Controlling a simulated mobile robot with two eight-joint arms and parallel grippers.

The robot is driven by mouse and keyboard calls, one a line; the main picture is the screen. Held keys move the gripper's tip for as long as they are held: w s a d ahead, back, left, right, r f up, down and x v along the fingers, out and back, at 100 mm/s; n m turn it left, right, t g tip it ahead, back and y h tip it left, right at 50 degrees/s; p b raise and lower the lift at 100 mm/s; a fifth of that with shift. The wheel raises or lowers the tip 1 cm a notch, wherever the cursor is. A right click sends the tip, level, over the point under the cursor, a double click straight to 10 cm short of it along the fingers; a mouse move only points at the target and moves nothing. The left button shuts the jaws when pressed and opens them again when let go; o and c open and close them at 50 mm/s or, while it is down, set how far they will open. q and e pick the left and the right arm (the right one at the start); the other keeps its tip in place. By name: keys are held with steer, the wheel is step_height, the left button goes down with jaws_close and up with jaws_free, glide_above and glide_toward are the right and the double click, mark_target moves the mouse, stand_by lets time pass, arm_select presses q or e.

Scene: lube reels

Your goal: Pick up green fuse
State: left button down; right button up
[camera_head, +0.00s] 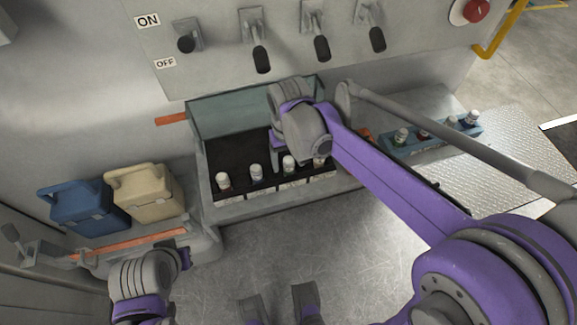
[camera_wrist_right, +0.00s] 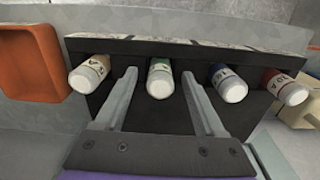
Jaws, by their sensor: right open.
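The green fuse (camera_wrist_right: 160,78), a white-capped cylinder with a green band, stands in a dark slotted box. In the wrist view it lies between the spread fingertips of my right gripper (camera_wrist_right: 159,74), with a gap on both sides. In the head view the green fuse (camera_head: 289,164) is third from the left in the front row. My right gripper (camera_head: 278,158) is over the box there, mostly hidden by its own wrist. My left wrist shows at the lower left; its gripper (camera_head: 184,258) is a small dark part whose fingers I cannot make out.
Beside the green fuse stand a tan (camera_wrist_right: 89,74), a blue (camera_wrist_right: 229,83) and a red fuse (camera_wrist_right: 285,87). The box (camera_head: 232,213) has a raised glassy lid (camera_head: 232,112). A blue rack (camera_head: 432,148) with several fuses is to the right. Blue (camera_head: 84,207) and beige jugs (camera_head: 146,194) stand left.

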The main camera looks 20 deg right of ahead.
jaws_close()
stand_by(0.3)
steer(key=shift+r, duration=0.1)
